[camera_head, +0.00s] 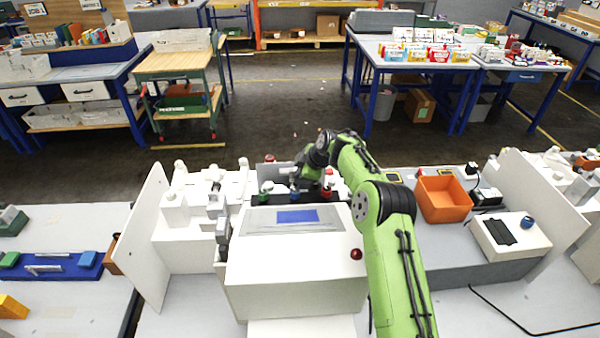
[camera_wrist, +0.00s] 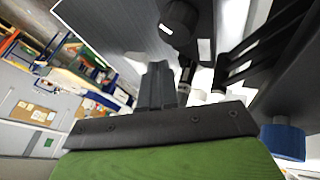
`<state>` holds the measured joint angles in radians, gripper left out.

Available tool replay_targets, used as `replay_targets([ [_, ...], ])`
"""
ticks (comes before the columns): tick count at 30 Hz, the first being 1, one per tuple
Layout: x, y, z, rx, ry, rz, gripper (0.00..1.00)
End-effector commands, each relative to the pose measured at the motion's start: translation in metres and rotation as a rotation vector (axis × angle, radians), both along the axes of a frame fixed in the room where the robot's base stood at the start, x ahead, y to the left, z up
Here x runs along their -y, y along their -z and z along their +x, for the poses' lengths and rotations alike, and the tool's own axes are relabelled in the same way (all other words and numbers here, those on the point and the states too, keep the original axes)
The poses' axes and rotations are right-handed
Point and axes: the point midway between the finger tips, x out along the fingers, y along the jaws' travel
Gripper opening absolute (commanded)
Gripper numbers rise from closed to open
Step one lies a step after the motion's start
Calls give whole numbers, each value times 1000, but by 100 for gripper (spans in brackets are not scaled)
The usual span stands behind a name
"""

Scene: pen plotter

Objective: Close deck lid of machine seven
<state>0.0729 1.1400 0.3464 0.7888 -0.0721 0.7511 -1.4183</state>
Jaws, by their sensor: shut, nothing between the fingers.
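A white machine (camera_head: 295,275) with a blue screen (camera_head: 297,216) and a red button (camera_head: 356,254) stands in the middle of the head view. My green arm reaches over its right side, and my gripper (camera_head: 308,172) is behind the machine's panel, among small coloured caps. In the wrist view my gripper (camera_wrist: 157,72) is shut and empty, its dark fingers close below a grey flat panel (camera_wrist: 115,30). This panel may be the deck lid; I cannot tell how far it is open or whether the fingers touch it. In the head view the lid cannot be made out clearly.
A black knob (camera_wrist: 178,20) and a blue knob (camera_wrist: 283,141) are close around the fingers. White upright partitions (camera_head: 143,238) flank the station. An orange bin (camera_head: 443,198) and a white box (camera_head: 510,240) stand right of my arm. The floor behind is open.

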Motion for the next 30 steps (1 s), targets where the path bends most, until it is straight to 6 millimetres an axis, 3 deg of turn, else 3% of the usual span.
replay_targets([
  [13, -3, -13, 23, 3, -4, 0, 0],
  [30, 0, -7, 24, 0, 0, 0, 0],
])
